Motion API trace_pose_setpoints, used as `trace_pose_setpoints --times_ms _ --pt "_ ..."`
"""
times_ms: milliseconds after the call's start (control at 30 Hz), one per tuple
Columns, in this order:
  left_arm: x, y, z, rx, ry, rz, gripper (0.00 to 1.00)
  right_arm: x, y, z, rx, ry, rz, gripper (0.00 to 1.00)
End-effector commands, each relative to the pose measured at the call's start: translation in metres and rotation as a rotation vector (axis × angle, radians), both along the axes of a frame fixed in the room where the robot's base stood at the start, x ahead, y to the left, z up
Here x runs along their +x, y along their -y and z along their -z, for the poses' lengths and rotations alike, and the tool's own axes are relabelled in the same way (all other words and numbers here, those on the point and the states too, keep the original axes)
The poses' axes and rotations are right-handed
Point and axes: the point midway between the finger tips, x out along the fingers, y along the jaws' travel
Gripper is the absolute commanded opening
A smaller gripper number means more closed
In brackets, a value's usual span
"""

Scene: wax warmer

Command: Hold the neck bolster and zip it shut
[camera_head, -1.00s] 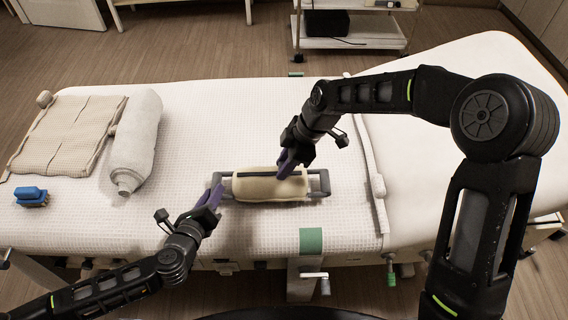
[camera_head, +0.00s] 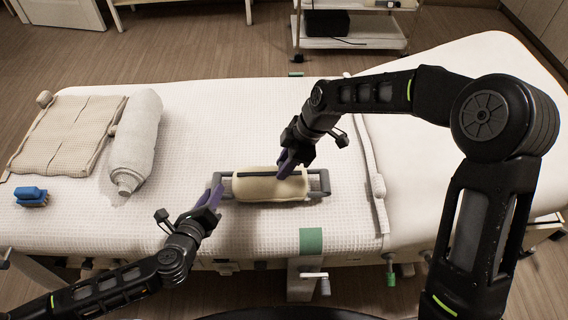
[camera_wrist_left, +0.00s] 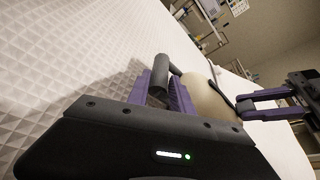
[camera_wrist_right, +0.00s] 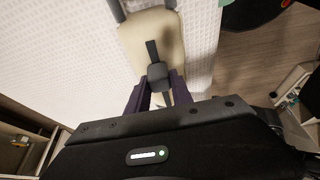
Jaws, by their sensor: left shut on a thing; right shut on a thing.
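The cream neck bolster (camera_head: 262,188) lies on the white quilted bed, with a dark zip strip along its top and a grey bar handle at each end. My left gripper (camera_head: 215,192) is at its left end, shut on the grey end handle; that handle shows between the purple fingers in the left wrist view (camera_wrist_left: 176,68). My right gripper (camera_head: 284,166) is at the right part of the top, shut on the dark zip pull (camera_wrist_right: 158,76). The dark strip (camera_wrist_right: 152,50) shows beyond the pull in the right wrist view. The fingers partly hide the pull.
A rolled white towel (camera_head: 137,142), a folded beige mat (camera_head: 65,135) and a blue brush (camera_head: 31,196) lie on the left of the bed. A strap (camera_head: 376,185) runs across the bed right of the bolster. A trolley (camera_head: 350,30) stands behind.

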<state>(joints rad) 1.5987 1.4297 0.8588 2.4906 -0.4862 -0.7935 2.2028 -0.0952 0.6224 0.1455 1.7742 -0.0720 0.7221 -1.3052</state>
Motion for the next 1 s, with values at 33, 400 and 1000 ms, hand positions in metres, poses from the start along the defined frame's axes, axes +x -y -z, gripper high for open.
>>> trace_pose_setpoints --times_ms 33,400,1000 --pt "-0.002 0.0 0.004 0.0 -0.008 0.002 0.0 0.001 0.0 0.0 0.001 0.004 0.002 0.0" --pt "-0.002 0.001 0.004 0.001 -0.009 0.003 0.0 0.002 -0.047 0.0 0.002 0.005 -0.004 0.0" --pt "-0.001 0.001 0.004 0.0 -0.009 0.002 0.0 0.002 -0.101 0.0 0.004 0.005 0.001 0.28"
